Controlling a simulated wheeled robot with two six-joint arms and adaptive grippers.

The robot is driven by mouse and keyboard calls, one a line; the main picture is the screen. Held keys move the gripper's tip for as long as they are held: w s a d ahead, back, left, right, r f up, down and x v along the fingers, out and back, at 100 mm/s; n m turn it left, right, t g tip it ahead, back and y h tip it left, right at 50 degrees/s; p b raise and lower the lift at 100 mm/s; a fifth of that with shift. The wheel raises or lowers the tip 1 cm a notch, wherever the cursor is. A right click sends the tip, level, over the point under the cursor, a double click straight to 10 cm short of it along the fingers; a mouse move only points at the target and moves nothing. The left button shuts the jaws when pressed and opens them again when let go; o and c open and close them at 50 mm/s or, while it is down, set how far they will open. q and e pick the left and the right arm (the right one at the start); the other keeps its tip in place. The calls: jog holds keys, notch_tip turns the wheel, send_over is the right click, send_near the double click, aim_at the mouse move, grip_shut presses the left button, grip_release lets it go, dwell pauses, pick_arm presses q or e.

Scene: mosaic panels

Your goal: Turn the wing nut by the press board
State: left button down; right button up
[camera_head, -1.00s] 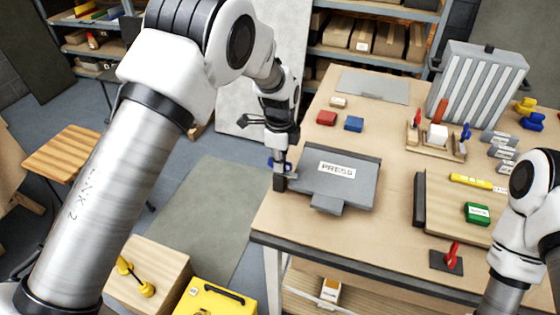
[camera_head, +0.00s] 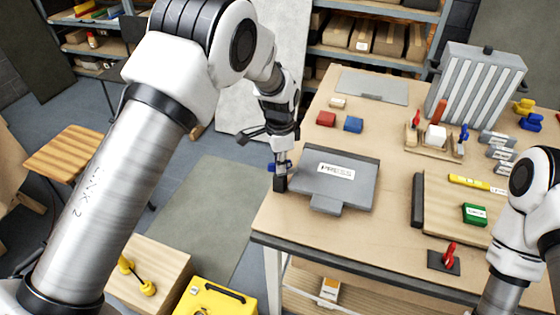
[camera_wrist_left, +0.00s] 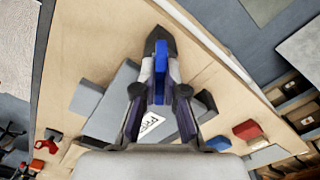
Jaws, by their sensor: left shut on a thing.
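The grey press board (camera_head: 335,185), labelled PRESS, lies on the near left part of the workbench; it also shows partly behind my gripper in the wrist view (camera_wrist_left: 105,115). The blue wing nut (camera_head: 287,166) sits on a dark post (camera_head: 280,184) at the board's left edge. My left gripper (camera_head: 280,160) points down onto it from above. In the wrist view its fingers (camera_wrist_left: 160,75) are shut on the blue wing nut (camera_wrist_left: 161,60), one on each side. My right arm is at the right edge; its gripper is out of the picture.
Red (camera_head: 326,118) and blue (camera_head: 354,124) blocks lie behind the board. A wooden panel (camera_head: 440,200) with a green block (camera_head: 476,214) lies to the right, with a red-handled piece (camera_head: 450,255) in front. The bench's left edge is close beside the post.

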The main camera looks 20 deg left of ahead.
pick_arm(q)
jog(key=n, duration=0.5)
jog(key=shift+s+f+n, duration=0.1)
jog(key=shift+f+n, duration=0.1)
jog(key=shift+n, duration=0.1)
jog(key=n, duration=0.5)
jog(key=shift+s+n, duration=0.1)
jog(key=shift+n, duration=0.2)
jog(key=c, duration=1.2)
grip_release()
jog(key=shift+c, duration=0.2)
jog(key=shift+w+p, duration=0.2)
jog(key=shift+p, duration=0.1)
